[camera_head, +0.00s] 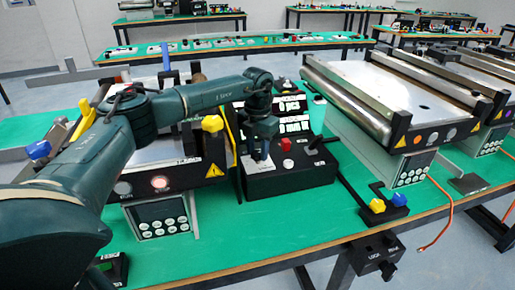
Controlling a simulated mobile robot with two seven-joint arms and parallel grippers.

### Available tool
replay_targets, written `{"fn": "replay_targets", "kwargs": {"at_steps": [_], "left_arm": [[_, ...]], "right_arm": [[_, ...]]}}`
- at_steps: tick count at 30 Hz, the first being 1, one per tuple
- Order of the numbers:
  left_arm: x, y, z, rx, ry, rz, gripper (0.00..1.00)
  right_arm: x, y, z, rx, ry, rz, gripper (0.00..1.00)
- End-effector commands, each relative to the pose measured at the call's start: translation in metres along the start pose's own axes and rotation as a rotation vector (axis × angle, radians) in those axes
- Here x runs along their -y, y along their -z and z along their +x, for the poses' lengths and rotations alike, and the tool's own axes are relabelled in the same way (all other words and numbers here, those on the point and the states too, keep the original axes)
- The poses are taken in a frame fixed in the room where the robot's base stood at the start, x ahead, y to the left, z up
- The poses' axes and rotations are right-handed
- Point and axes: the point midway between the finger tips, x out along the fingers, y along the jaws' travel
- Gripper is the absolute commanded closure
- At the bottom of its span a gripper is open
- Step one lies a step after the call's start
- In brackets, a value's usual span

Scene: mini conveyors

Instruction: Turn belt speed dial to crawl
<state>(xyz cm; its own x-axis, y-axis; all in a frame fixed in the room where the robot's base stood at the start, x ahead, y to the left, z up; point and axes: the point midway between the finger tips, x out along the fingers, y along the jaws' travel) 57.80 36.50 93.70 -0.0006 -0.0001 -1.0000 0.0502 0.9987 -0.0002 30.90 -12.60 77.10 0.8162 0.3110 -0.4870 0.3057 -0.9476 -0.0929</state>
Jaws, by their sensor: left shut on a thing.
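My left gripper (259,158) points down at the left part of this sloped top. It is shut on what appears to be the speed dial, which the fingers mostly hide, so its pointer and setting cannot be read. Behind the gripper, a display panel (293,127) shows a speed readout that looks like 0. My right gripper is out of view.
A mini conveyor (370,100) with a steel roller stands right of the box; another lies behind my left arm. A small black block with yellow and blue knobs (378,205) sits near the front edge. The green table (270,235) is clear in front of the box.

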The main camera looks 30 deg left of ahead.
Motion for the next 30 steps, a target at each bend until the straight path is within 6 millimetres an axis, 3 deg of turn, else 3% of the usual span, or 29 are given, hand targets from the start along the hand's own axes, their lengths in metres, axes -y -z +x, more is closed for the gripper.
{"fn": "replay_targets", "kwargs": {"at_steps": [11,30], "left_arm": [[-0.0005,-0.0002,-0.0018,0.0,0.0,0.168,0.9],[-0.0008,-0.0012,-0.0018,0.002,-0.001,0.76,0.9]], "right_arm": [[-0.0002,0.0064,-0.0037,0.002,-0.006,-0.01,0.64],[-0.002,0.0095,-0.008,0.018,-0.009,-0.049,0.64]]}}
